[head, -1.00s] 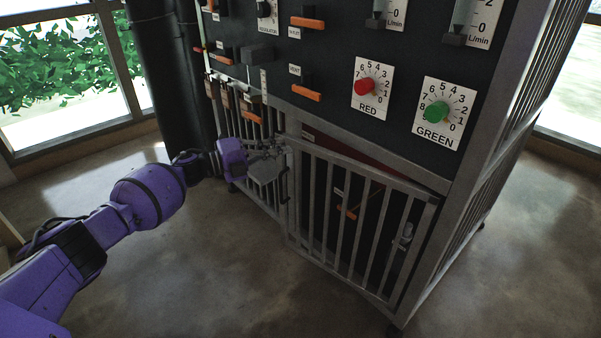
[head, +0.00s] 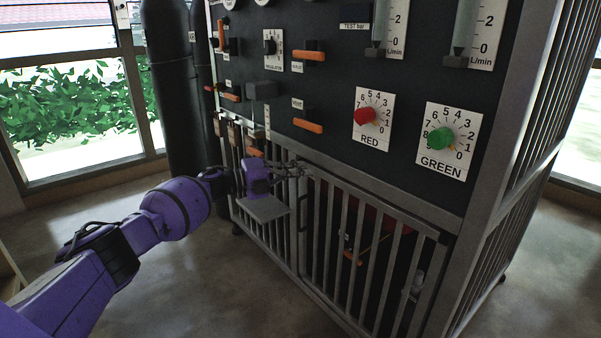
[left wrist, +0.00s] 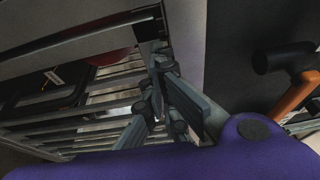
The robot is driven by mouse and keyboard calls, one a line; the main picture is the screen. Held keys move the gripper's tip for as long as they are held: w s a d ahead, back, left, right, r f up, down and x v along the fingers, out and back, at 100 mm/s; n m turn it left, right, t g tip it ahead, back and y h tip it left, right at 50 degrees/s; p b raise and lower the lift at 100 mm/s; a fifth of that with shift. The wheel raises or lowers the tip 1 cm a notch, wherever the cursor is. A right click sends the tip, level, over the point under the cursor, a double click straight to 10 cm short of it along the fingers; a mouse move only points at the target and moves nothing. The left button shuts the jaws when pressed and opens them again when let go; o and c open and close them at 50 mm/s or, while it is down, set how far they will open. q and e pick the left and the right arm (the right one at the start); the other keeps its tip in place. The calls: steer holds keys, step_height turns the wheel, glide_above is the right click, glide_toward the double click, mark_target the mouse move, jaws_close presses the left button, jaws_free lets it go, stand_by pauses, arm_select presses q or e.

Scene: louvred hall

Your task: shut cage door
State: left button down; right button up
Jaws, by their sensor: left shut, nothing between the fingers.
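The barred metal cage door (head: 369,272) fills the lower front of the cabinet in the head view. A dark gap shows above its top rail, and I cannot tell whether it sits flush in its frame. Its latch (head: 417,284) is near the door's right edge. My left gripper (head: 300,170) is shut and empty, near the upper left corner of the door; contact cannot be told. In the left wrist view its closed fingers (left wrist: 160,95) show beside the bars and a dark corner. My right gripper is in neither view.
Above the door, the black panel carries a red knob (head: 365,116), a green knob (head: 440,138) and several orange-handled levers. A dark cylinder (head: 172,90) stands left of the cabinet. The floor (head: 245,300) before the cabinet is clear.

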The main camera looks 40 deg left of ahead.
arm_select(q)
steer(key=v, duration=1.2)
